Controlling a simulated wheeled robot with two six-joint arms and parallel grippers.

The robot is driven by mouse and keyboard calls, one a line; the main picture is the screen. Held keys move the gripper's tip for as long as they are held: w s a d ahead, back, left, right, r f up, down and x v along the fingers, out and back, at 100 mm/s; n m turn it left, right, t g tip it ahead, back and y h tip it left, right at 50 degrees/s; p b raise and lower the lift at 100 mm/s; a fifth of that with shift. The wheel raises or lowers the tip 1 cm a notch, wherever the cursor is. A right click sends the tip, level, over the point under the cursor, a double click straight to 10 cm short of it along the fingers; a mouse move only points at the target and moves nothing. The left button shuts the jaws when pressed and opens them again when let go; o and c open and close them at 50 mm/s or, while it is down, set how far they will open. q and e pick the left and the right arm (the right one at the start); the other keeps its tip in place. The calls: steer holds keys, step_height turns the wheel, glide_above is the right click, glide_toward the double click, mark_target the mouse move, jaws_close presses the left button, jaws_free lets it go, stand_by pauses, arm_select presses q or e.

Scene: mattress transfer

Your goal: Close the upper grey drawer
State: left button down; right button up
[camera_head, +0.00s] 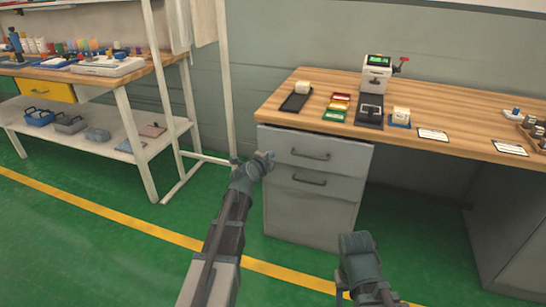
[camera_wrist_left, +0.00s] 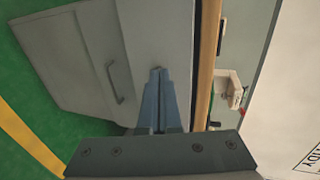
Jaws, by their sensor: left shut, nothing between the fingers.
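The upper grey drawer (camera_head: 315,146) is the top front of the grey cabinet under the wooden worktop, with a dark bar handle. Its front seems to stand slightly proud of the lower drawer (camera_head: 312,184). My left gripper (camera_head: 268,158) is shut and empty at the left side of the drawer front in the head view. In the left wrist view its closed fingers (camera_wrist_left: 158,74) lie over the upper drawer front (camera_wrist_left: 154,30); I cannot tell whether they touch it. My right gripper (camera_head: 362,287) is low in front of the cabinet; its jaws are unclear.
The wooden worktop (camera_head: 290,91) above holds a black tray (camera_head: 296,102), coloured trays and a white device (camera_head: 376,74). A workbench with a shelf (camera_head: 95,134) stands at the left. Green floor with a yellow line (camera_head: 120,217) is open in front of the cabinet.

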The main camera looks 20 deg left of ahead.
arm_select(q)
steer(key=b, duration=0.2)
glide_toward(283, 139)
steer(key=w+f, duration=0.4)
steer(key=shift+w, duration=0.35)
steer(key=shift+w+d, duration=0.1)
steer(key=shift+w, duration=0.65)
steer(key=w, duration=0.5)
steer(key=shift+w+d, duration=0.1)
steer(key=shift+r, duration=0.15)
